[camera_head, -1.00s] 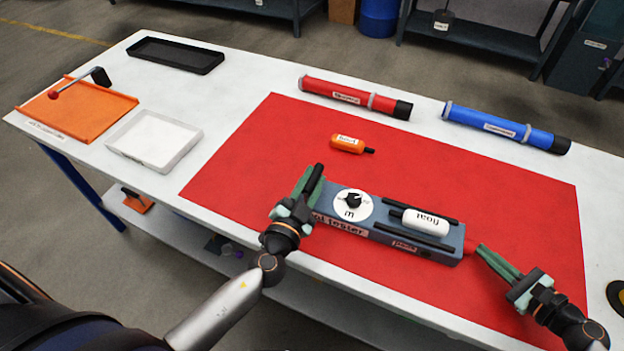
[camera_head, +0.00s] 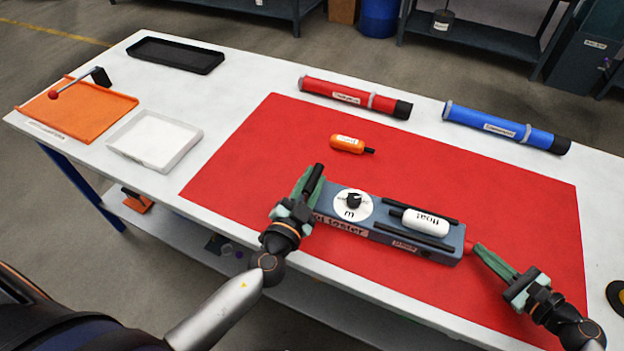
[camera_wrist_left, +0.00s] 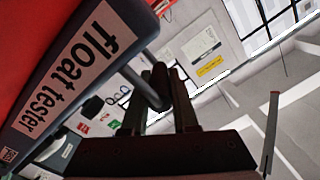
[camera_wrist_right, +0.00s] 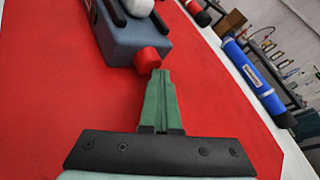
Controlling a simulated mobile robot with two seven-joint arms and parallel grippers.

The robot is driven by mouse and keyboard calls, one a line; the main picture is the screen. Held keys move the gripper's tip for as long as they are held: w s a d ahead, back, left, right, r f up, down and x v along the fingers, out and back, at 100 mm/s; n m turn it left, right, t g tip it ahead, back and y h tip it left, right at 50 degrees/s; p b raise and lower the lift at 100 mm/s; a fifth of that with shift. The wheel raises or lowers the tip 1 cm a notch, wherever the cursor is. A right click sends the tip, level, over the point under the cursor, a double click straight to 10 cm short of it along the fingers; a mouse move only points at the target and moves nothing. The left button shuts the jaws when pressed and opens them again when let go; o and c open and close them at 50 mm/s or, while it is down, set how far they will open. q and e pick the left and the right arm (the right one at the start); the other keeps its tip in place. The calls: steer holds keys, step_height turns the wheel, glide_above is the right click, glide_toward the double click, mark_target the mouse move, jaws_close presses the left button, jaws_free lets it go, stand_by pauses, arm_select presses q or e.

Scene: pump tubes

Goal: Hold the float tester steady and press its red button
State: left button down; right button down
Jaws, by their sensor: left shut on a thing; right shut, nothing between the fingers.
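The float tester (camera_head: 380,238) is a blue-grey box on the red mat, with a white dial (camera_head: 352,204) and a white float (camera_head: 426,221) lying between black bars on top. My left gripper (camera_head: 310,184) is shut on the tester's dark handle (camera_head: 314,178) at its left end. In the left wrist view the handle (camera_wrist_left: 145,85) runs between the fingers beside the tester's label. The red button (camera_wrist_right: 148,60) sticks out of the tester's right end. My right gripper (camera_wrist_right: 157,78) is shut and empty, its fingertips at the button and seemingly touching it.
The red mat (camera_head: 240,150) is clear around the tester except for an orange float (camera_head: 347,144) behind it. A red tube (camera_head: 340,95) and a blue tube (camera_head: 490,122) lie at the back. A white tray (camera_head: 155,140), orange tray (camera_head: 80,110) and black tray (camera_head: 176,54) stand at left.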

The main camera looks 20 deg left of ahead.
arm_select(q)
steer(key=shift+f, duration=0.1)
arm_select(e)
steer(key=shift+a, duration=0.35)
steer(key=shift+d, duration=0.55)
stand_by(0.3)
steer(key=shift+d, duration=3.1)
arm_select(q)
steer(key=c, duration=0.6)
jaws_free()
